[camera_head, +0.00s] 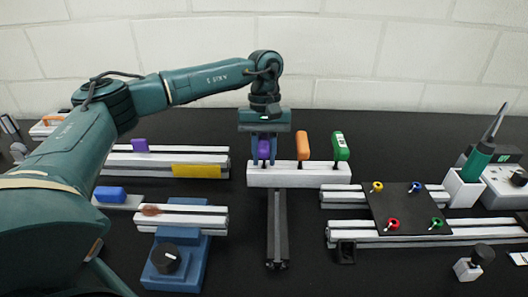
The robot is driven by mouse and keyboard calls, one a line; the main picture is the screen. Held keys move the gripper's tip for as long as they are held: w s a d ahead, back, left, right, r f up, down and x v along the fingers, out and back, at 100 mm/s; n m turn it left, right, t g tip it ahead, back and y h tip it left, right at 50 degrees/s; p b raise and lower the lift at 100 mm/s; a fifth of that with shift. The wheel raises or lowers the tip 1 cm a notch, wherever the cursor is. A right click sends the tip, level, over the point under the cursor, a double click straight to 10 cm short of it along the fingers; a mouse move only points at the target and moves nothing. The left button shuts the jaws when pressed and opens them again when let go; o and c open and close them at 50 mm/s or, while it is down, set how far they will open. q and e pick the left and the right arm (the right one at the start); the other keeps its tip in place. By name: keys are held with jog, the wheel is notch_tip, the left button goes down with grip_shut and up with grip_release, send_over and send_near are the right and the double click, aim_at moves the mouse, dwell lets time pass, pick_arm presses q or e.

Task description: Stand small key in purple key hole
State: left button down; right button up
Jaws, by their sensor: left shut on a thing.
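My left gripper (264,158) points straight down over the left end of a white bar block (299,175). Its fingers are shut on a small purple key (264,150), whose handle shows between them. The key is upright, and its lower end is at the top of the block. I cannot tell how deep it sits, and the purple key hole is hidden. An orange key (302,146) and a green key (341,147) stand upright in the same block to the right. My right gripper is not in view.
Metal rails with a purple piece (140,145) and a yellow block (196,171) lie left. A blue knob fixture (170,266) stands in front. A black plate (408,208) with coloured rings and a soldering iron (485,150) are right. Dark table is clear around the centre post.

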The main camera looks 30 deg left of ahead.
pick_arm(q)
jog(key=c, duration=1.1)
grip_release()
jog(key=shift+c, duration=0.2)
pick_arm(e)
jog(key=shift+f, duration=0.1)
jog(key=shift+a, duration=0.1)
pick_arm(q)
jog(key=shift+v, duration=0.8)
jog(key=v, duration=1.1)
jog(key=shift+r, duration=0.35)
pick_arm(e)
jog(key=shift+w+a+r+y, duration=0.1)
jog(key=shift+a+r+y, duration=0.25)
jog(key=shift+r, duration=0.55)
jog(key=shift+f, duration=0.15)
